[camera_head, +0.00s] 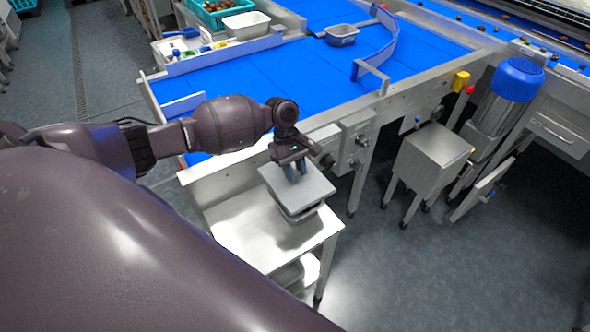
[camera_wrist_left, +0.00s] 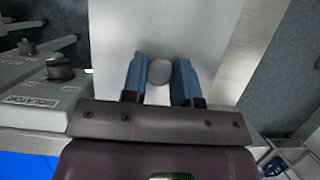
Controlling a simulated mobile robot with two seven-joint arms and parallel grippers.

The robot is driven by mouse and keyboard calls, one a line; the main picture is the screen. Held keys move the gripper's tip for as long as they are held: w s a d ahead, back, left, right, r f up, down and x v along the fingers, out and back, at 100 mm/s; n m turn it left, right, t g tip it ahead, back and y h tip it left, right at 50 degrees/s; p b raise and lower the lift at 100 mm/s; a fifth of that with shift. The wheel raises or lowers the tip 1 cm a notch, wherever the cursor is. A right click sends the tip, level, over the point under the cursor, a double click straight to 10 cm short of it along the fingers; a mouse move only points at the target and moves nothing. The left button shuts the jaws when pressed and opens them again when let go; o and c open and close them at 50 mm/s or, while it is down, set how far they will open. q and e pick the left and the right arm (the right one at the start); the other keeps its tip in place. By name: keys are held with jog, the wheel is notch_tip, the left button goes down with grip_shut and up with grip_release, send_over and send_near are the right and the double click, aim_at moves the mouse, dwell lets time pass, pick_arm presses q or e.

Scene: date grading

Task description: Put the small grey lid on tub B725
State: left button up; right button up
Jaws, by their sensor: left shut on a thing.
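The small grey lid (camera_head: 305,184) is a flat, square plate in the head view, over the steel side table. My left gripper (camera_head: 295,172) points down onto its middle. In the left wrist view, the gripper's blue fingers (camera_wrist_left: 159,80) are shut on the round knob of the lid (camera_wrist_left: 159,71). A grey tub-like shape (camera_head: 303,213) shows just below the lid's front edge; whether the lid touches it, I cannot tell. Another grey tub (camera_head: 341,37) stands on the blue belt at the back. I cannot read B725 on either. My right gripper is not in view.
The steel side table (camera_head: 240,240) has bare room left of and in front of the lid. The blue conveyor (camera_head: 240,92) with a curved guide runs behind it. A white bin (camera_head: 246,24) and a teal crate of dates (camera_head: 208,14) stand at the back.

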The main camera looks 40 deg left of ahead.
pick_arm(q)
jog(key=shift+f+b, duration=1.2)
jog(key=shift+f, duration=0.1)
jog(key=shift+f+b, duration=0.55)
jog(key=shift+f, duration=0.7)
jog(key=shift+p, duration=0.35)
jog(key=shift+f, duration=0.1)
